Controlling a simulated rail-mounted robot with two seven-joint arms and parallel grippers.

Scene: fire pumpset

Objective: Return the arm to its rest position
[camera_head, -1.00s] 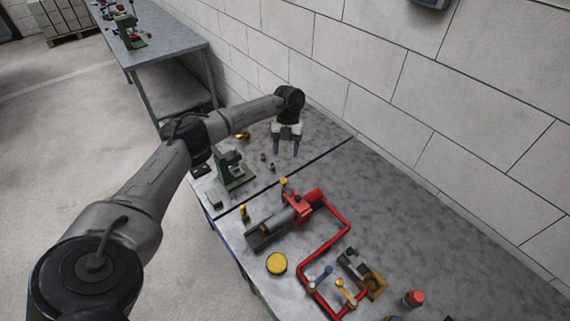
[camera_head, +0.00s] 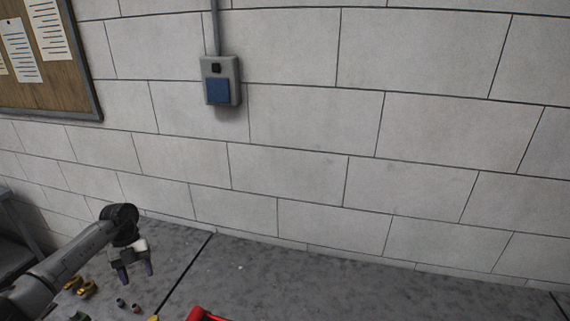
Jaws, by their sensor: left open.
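My left arm comes in from the lower left corner of the head view. Its gripper (camera_head: 136,271) points down over the left part of the grey bench top (camera_head: 300,275). The two dark fingers are apart and nothing shows between them. Small brass-coloured parts (camera_head: 86,289) lie to the left of the gripper, and small dark parts (camera_head: 122,303) lie just below it in the picture. My right gripper is out of view.
A red pipe part (camera_head: 202,315) shows at the bottom edge. A block wall (camera_head: 300,120) runs behind the bench, with a grey and blue switch box (camera_head: 219,82) and a notice board (camera_head: 50,85). The bench to the right looks clear.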

